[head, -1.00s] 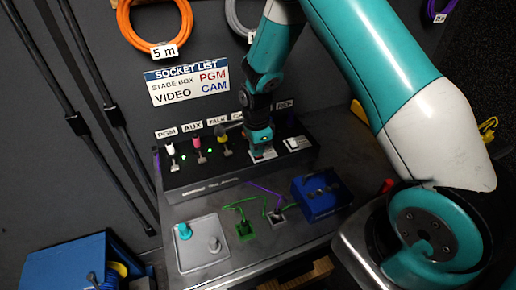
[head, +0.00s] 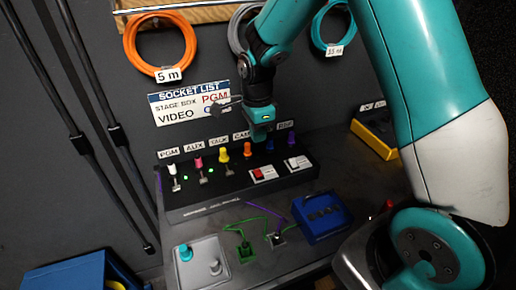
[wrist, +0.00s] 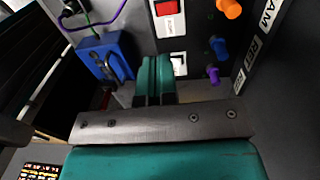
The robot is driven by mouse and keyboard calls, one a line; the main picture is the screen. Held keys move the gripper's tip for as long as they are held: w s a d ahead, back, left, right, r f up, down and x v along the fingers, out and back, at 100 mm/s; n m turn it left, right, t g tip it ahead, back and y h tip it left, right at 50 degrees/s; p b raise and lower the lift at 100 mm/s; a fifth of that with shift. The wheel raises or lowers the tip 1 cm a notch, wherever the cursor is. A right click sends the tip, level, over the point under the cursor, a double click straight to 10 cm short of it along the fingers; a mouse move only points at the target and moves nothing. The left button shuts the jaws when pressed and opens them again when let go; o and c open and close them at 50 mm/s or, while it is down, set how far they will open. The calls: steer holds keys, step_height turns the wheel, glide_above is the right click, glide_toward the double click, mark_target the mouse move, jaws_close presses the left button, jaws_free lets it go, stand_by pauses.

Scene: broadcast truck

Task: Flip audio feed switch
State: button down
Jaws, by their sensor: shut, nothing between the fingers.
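The black sloped panel (head: 235,190) on the bench carries a red rocker switch (head: 257,174) and, to its right, a white rocker switch (head: 294,163). Each sits on a small white label plate, its print too small to read, so I cannot tell which is the audio feed switch. In the wrist view the red rocker (wrist: 165,8) is at the top and the white rocker (wrist: 178,58) lies just beyond the fingertips. My gripper (head: 260,138) is shut and empty, above the panel behind the rockers and apart from them; its teal fingers (wrist: 154,80) are together.
Coloured plugs stand along the panel's back, including white (head: 172,169), pink (head: 198,162), yellow (head: 223,155) and orange (head: 247,148) ones. In front lie a grey plate (head: 203,262), green and purple cables and a blue box (head: 322,216). A yellow box (head: 375,135) stands right.

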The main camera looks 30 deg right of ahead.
mark_target(258, 175)
steer(key=shift+r, duration=0.4)
steer(key=w+g+b, duration=0.1)
steer(key=w+b, duration=0.1)
steer(key=b, duration=0.6)
steer(key=shift+w+d, duration=0.1)
steer(key=shift+d, duration=0.1)
steer(key=f, duration=0.4)
steer(key=s+f, duration=0.1)
steer(key=f, duration=0.4)
steer(key=s+f+p, duration=0.1)
steer(key=f, duration=0.3)
steer(key=shift+s+a+f, duration=0.1)
steer(key=shift+a+f, duration=0.05)
steer(key=shift+f, duration=0.25)
steer(key=shift+a, duration=0.1)
